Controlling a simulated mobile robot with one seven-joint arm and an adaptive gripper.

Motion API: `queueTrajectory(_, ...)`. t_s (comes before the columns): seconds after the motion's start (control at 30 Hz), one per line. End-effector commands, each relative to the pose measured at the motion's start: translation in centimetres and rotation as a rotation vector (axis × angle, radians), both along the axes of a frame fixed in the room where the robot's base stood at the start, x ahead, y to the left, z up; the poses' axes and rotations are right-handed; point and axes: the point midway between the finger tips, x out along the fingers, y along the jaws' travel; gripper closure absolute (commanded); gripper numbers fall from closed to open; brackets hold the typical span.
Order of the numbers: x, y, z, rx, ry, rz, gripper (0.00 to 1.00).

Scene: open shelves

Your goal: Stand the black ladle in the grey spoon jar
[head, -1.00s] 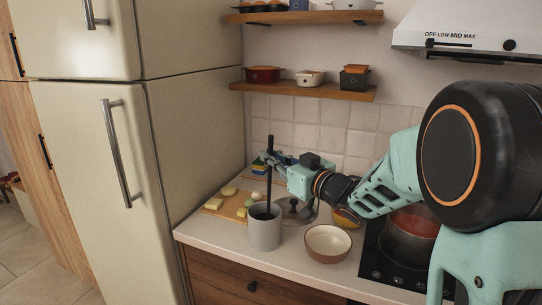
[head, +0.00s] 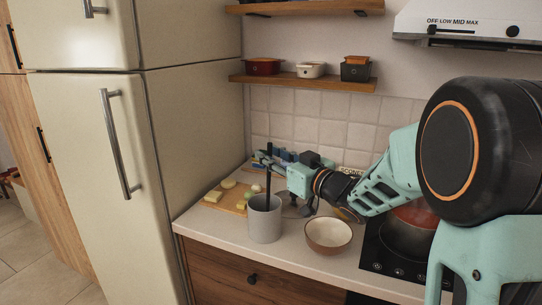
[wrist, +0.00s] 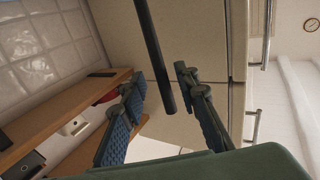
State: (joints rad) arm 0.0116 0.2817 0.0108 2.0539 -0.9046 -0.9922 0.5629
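The black ladle (head: 268,180) stands in the grey spoon jar (head: 265,222) on the counter. Its handle rises nearly upright out of the jar's mouth, and its bowl end is hidden inside. My gripper (head: 264,158) is at the upper part of the handle, above the jar. In the wrist view the fingers of my gripper (wrist: 163,95) are spread apart, with the ladle's dark handle (wrist: 155,55) between them. The handle looks closer to the right finger, and a gap shows on the left side.
A cream bowl (head: 328,234) stands right of the jar, and a pot (head: 408,238) sits on the black hob. A cutting board (head: 226,203) with food pieces lies behind the jar, to the left. The fridge (head: 190,140) rises at left; a shelf (head: 310,83) hangs above.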

Motion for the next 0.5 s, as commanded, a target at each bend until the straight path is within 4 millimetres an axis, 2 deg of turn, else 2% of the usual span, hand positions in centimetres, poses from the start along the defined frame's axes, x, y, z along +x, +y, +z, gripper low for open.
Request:
queueTrajectory(0.23,-1.3,-1.3,0.1,0.000,0.000,-0.003,0.71)
queueTrajectory(0.5,-5.6,-5.1,0.1,-0.001,-0.001,-0.004,0.71)
